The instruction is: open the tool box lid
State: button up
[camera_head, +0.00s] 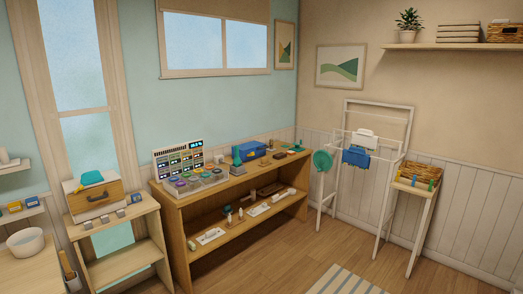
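A blue box (251,150), which looks like the tool box, sits on the top of the wooden workbench (176,200), toward its back and right of its middle. It is small in the head view, and its lid looks shut. I cannot make out its latch or handle clearly. My gripper is not in view.
A display panel (180,158) with round pots before it stands on the bench's left, and a green-and-grey device (237,160) is just left of the box. Floor (285,250) before the bench is clear.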

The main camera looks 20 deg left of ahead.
aim_at(253, 145)
jog(key=i+j+u, duration=0.25)
jog(key=i, duration=0.4)
jog(key=i+u, duration=0.25)
jog(key=i, duration=1)
jog(key=i+j+z, duration=0.1)
jog(key=i, duration=0.55)
jog(key=i+j+z, duration=0.1)
jog(key=i, duration=0.6)
jog(key=i+j, duration=0.15)
jog(key=i, duration=0.5)
jog(key=i+j+z, duration=0.3)
jog(key=i, duration=0.2)
jog(key=i+j+z, duration=0.25)
jog(key=i, duration=0.25)
jog(key=l, duration=0.1)
